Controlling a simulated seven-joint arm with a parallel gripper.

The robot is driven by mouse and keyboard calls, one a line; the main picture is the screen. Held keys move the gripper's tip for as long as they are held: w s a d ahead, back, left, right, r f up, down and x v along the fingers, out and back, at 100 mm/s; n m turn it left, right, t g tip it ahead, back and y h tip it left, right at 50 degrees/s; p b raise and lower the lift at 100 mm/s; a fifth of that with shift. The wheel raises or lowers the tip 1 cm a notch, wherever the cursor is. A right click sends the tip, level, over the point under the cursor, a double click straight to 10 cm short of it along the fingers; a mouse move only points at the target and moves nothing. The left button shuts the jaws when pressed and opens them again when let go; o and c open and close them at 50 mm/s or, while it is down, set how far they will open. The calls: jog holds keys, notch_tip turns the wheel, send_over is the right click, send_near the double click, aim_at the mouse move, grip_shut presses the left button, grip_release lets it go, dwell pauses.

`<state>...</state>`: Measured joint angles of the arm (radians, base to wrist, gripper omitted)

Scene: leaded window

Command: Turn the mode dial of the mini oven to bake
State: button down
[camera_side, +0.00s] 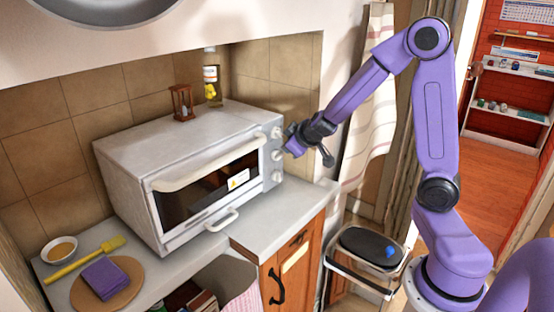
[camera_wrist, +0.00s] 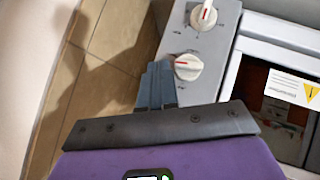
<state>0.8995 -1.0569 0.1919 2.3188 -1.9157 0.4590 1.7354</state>
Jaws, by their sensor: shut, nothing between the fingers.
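The white mini oven (camera_side: 190,165) stands on the counter, its door shut. Its right-hand panel carries a column of dials: a top dial (camera_side: 276,132), a middle dial (camera_side: 278,155) and a bottom dial (camera_side: 277,177). In the wrist view, one white dial (camera_wrist: 188,66) with a red mark is close to my fingers, and another dial (camera_wrist: 203,15) is beyond it. The labels are too small to read, so I cannot tell which is the mode dial. My gripper (camera_wrist: 160,68) is shut and empty, its fingertips just left of the nearer dial; contact is unclear. It also shows by the panel in the side view (camera_side: 287,150).
An hourglass (camera_side: 182,102) stands on the oven. A bowl (camera_side: 60,250), a yellow brush (camera_side: 85,260) and a round board (camera_side: 128,285) with a purple cloth (camera_side: 104,277) lie at front left. A wall and curtain (camera_side: 368,100) are right of the oven.

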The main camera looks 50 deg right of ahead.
jog(key=shift+r, duration=0.1)
jog(key=shift+r, duration=0.7)
